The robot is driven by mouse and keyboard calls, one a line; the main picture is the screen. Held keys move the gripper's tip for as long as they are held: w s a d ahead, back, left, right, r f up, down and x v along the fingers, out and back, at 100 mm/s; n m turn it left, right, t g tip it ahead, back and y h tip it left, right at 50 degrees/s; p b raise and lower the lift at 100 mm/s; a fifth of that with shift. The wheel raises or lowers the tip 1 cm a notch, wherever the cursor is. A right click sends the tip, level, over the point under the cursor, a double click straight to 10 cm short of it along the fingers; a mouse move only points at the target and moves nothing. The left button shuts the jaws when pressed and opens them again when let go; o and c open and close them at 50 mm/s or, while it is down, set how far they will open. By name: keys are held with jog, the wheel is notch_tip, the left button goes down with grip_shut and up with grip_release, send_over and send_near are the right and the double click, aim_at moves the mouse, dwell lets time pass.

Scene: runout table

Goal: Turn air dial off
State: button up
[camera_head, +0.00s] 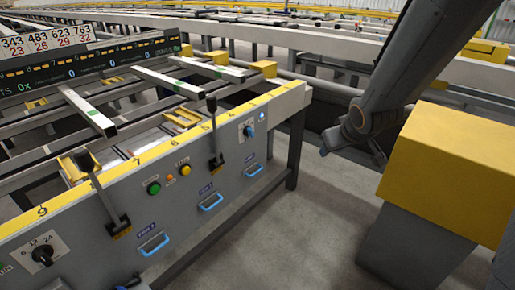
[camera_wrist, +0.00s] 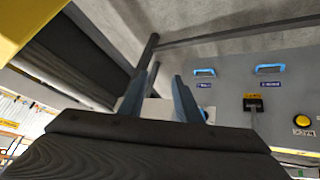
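The air dial (camera_head: 249,131) is a small blue knob on a white plate near the right end of the grey panel. A small blue light (camera_head: 262,116) shows just above and right of it. My gripper (camera_wrist: 163,88) shows two blue-grey fingers standing apart, with nothing seen held between them. In the wrist view a white plate (camera_wrist: 154,110) shows partly between and behind the fingers; the knob itself cannot be made out there. In the head view my gripper is at the end of the dark arm, right of the panel and apart from the dial.
The panel carries levers (camera_head: 213,135), a green button (camera_head: 154,188), a yellow button (camera_head: 184,170), a black dial (camera_head: 43,254) and blue handles (camera_head: 211,202). A yellow block (camera_head: 450,160) stands at right. Bare floor (camera_head: 310,220) lies between.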

jog(key=w+a+f+n+t+y+b, duration=0.2)
jog(key=w+a+f+b, duration=0.15)
jog(key=w, duration=0.25)
jog(key=w+a+f+n+t+y+b, duration=0.2)
jog(key=w+a+y+b, duration=0.1)
jog(key=w+b, duration=0.25)
jog(key=n+y+b, duration=0.6)
jog(key=y+b, duration=0.3)
jog(key=b, duration=0.1)
send_near(253, 134)
jog(key=w, duration=0.1)
jog(key=shift+g, duration=0.4)
jog(key=x, duration=0.2)
jog(key=b+x, duration=0.1)
jog(key=x, duration=0.4)
jog(key=shift+a+r, duration=0.25)
jog(key=shift+r, duration=0.1)
jog(key=shift+s, duration=0.1)
grip_shut()
